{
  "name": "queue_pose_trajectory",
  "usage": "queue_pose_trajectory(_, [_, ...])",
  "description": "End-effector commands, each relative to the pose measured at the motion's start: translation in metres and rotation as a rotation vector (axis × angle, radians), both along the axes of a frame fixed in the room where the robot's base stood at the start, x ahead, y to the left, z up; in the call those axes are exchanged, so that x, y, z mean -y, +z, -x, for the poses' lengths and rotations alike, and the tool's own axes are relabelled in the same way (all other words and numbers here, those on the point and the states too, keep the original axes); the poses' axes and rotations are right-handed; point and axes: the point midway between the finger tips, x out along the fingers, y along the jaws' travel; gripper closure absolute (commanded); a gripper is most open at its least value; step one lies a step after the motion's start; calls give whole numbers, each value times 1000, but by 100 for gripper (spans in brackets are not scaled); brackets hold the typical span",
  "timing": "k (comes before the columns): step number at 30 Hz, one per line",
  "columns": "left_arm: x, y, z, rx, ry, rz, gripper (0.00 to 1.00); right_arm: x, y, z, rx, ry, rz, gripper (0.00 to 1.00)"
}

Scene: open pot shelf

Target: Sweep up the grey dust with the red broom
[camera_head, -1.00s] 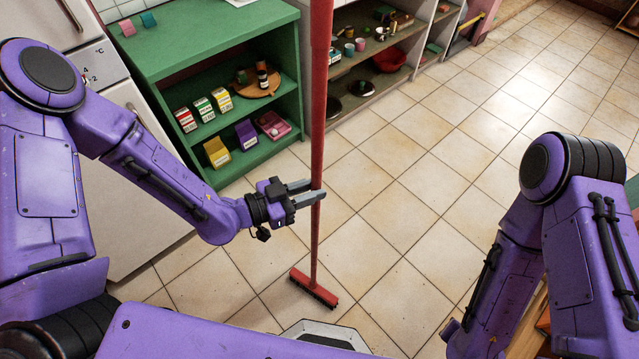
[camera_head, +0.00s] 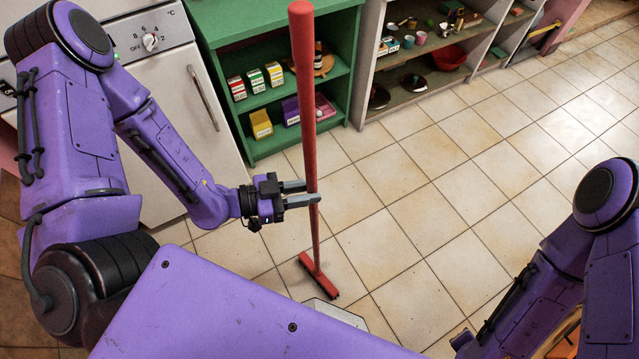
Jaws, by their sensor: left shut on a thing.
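The red broom (camera_head: 305,120) stands nearly upright in front of me, its long handle leaning slightly. Its red head with dark bristles (camera_head: 318,277) is down at the tiled floor. My left gripper (camera_head: 308,192) is shut on the lower part of the broom handle, one finger on each side. A faint greyish patch shows on the tiles around the broom head, but I cannot tell surely whether it is the grey dust.
A white oven (camera_head: 185,100) stands at the left. A green shelf unit (camera_head: 280,135) with small boxes is beside it, and a grey open shelf (camera_head: 425,100) with pots and cups stands farther right. The tiled floor (camera_head: 430,215) is clear in the middle and right.

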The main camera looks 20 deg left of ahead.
Motion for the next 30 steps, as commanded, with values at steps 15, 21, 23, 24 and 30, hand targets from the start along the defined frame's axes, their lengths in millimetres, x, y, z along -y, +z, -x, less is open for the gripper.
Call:
queue_pose_trajectory(15, [-29, 3, 35, -5, 5, -10, 100, 0, 19, 0, 0, 0, 0, 57])
queue_pose_trajectory(21, [-39, 6, 56, 1, 4, -18, 100, 0, 29, 0, 0, 0, 0, 57])
queue_pose_trajectory(23, [-41, 7, 62, 3, 4, -19, 100, 0, 31, 0, 0, 0, 0, 57])
queue_pose_trajectory(24, [-43, 7, 66, 4, 3, -21, 100, 0, 33, 0, 0, 0, 0, 57])
queue_pose_trajectory(30, [-47, 6, 74, 7, 2, -23, 100, 0, 35, 0, 0, 0, 0, 57])
